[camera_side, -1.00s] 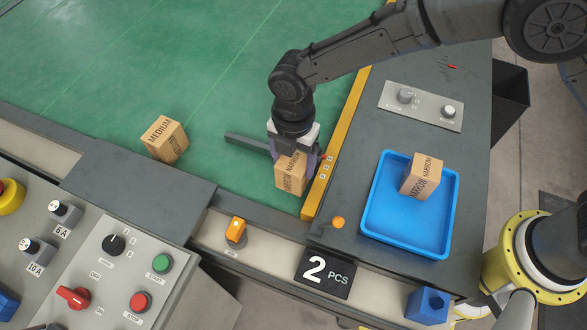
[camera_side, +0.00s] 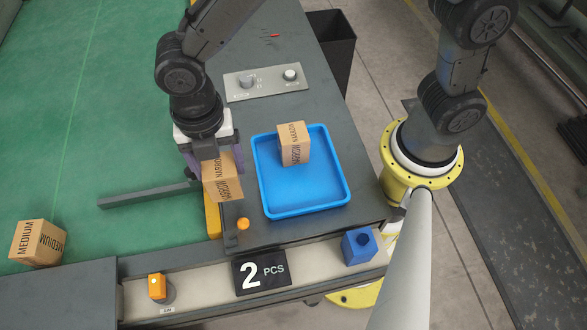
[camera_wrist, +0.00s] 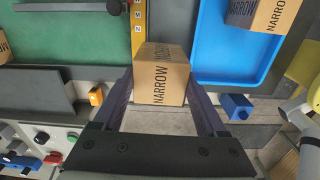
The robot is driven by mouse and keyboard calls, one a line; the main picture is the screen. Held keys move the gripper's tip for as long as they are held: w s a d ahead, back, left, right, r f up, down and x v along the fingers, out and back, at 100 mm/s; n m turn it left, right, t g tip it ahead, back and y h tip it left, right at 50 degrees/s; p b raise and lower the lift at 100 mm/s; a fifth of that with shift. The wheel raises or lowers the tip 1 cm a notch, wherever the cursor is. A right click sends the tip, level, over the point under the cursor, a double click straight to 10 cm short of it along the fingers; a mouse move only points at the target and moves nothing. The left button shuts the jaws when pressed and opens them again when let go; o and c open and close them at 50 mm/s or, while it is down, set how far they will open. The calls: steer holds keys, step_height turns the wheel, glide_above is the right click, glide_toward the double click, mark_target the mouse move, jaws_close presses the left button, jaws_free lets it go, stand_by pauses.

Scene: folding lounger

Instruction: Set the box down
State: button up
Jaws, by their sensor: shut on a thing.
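My gripper (camera_side: 214,168) is shut on a cardboard box marked NARROW (camera_side: 223,184). In the side view the box hangs upright over the yellow rail (camera_side: 212,218), left of the blue tray (camera_side: 262,190). In the wrist view the held box (camera_wrist: 162,78) sits between the two fingers, with the tray (camera_wrist: 225,65) to its right. A second NARROW box (camera_side: 293,145) stands in the tray's upper part. The tray's lower part is empty. The underside of the held box is hidden.
A MEDIUM box (camera_side: 38,243) is on the green belt (camera_side: 60,120) at far left. A grey bar (camera_side: 145,196) crosses the belt. A knob panel (camera_side: 266,82) lies above the tray. A small orange knob (camera_side: 243,224) and a "2 PCS" sign (camera_side: 262,272) are below.

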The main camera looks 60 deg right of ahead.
steer(key=s+d+r, duration=0.3)
steer(key=s+d, duration=0.7)
steer(key=s, duration=0.1)
steer(key=s+d+r, duration=0.4)
steer(key=s+d, duration=0.6)
steer(key=shift+w+a+f, duration=1.65)
steer(key=shift+w+f, duration=0.05)
steer(key=shift+f, duration=0.45)
steer(key=shift+w+a+f, duration=1.6)
steer(key=shift+w+f, duration=0.05)
steer(key=shift+f, duration=0.55)
steer(key=shift+w+a+f, duration=1.65)
steer(key=shift+w+f, duration=0.05)
steer(key=shift+f, duration=0.45)
steer(key=shift+f, duration=0.2)
steer(key=o, duration=1.5)
steer(key=shift+r, duration=0.15)
